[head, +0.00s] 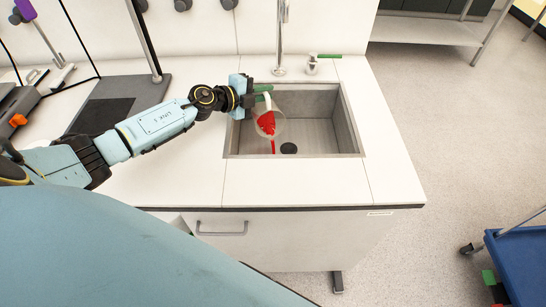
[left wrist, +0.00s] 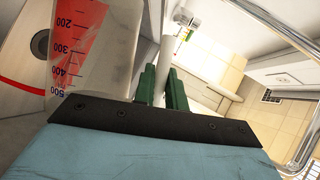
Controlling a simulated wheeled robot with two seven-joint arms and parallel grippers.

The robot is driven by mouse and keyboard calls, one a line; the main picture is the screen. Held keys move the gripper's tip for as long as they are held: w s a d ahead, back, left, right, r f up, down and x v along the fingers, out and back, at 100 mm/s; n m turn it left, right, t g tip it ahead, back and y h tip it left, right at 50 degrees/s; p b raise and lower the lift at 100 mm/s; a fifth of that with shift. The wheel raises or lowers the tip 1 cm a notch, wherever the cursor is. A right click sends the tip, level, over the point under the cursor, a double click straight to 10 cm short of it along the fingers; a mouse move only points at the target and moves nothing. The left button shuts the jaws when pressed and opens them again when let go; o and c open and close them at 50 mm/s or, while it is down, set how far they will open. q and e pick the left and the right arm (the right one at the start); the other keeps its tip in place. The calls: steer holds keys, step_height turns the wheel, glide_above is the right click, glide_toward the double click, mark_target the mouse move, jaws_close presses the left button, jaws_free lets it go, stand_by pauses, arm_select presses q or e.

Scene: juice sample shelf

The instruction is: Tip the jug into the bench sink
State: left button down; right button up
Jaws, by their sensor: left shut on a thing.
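The jug (head: 265,123) is clear with a white handle and hangs tilted over the left part of the grey bench sink (head: 345,130). Red liquid is in it, and a thin red stream drops from it toward the basin floor. My left gripper (head: 263,93) is shut on the jug's handle, above the left rim of the sink. In the left wrist view, the jug (left wrist: 105,50) shows printed measuring marks and red liquid, and the green fingers (left wrist: 160,88) close around the white handle. My right gripper is not in view.
A tall tap (head: 281,40) and a small green-handled fitting (head: 313,64) stand behind the sink. A dark drain (head: 289,148) is in the basin floor. Bare white worktop (head: 290,182) lies in front. A stand with a dark base (head: 100,113) is at the left. A blue cart (head: 520,262) stands at lower right.

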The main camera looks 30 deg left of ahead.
arm_select(q)
steer(key=shift+s+d+r+p, duration=0.25)
steer(key=shift+s+d+p, duration=0.1)
steer(key=shift+s+d, duration=0.1)
steer(key=shift+s+d+f+m+t+b, duration=0.2)
steer(key=shift+s+d+m+t+b, duration=0.15)
steer(key=shift+m, duration=0.25)
stand_by(0.5)
